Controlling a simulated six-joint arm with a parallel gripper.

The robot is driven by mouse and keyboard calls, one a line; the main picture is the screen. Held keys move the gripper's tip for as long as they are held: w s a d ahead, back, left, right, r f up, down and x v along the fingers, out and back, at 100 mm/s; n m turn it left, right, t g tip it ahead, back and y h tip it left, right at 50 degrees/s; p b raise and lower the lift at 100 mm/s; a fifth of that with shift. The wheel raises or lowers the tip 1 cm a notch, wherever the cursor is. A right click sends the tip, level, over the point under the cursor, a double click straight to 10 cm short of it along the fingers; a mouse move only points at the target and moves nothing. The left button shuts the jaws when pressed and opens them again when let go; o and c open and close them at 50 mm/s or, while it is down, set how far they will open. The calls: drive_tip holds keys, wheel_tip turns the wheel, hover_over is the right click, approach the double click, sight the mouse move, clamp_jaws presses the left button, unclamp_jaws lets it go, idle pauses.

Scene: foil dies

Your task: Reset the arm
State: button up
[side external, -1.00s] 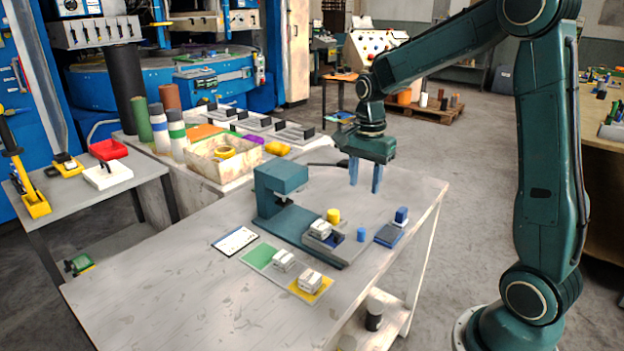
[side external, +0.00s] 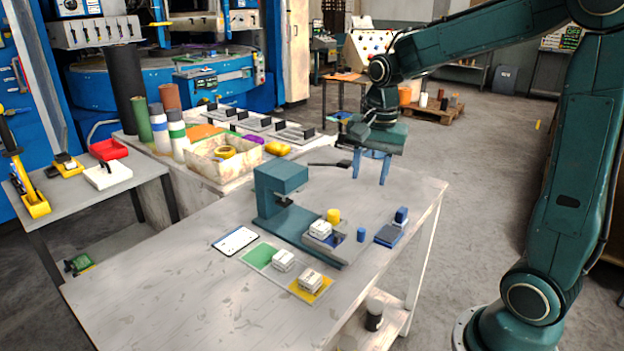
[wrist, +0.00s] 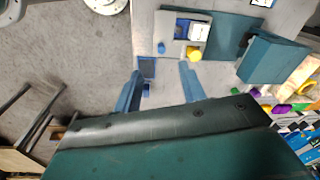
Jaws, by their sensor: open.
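My gripper (side external: 371,166) hangs above the far right part of the grey table (side external: 170,290), its two blue fingers apart with nothing between them. It also shows in the wrist view (wrist: 160,78). A teal press (side external: 281,178) stands on the table, left of my gripper. On the press's base lies a white die block (side external: 320,229), with a yellow cylinder (side external: 333,215) and a blue cylinder (side external: 361,235) near it.
A white card (side external: 236,240) lies left of the press. A side bench behind holds a cream bin (side external: 210,165), foil rolls (side external: 159,130) and a yellow piece (side external: 277,148).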

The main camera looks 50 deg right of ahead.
drive_tip(key=s+a+r+n+t, duration=0.2)
drive_tip(key=s+a+n, duration=0.3)
drive_tip(key=s+n, duration=0.2)
drive_tip(key=s+a+r+n+t, duration=0.2)
drive_tip(key=s+a+n, duration=0.2)
drive_tip(key=s+n, duration=0.3)
drive_tip(key=shift+s+a+r, duration=0.2)
drive_tip(key=shift+s+a, duration=0.15)
drive_tip(key=shift+s, duration=0.45)
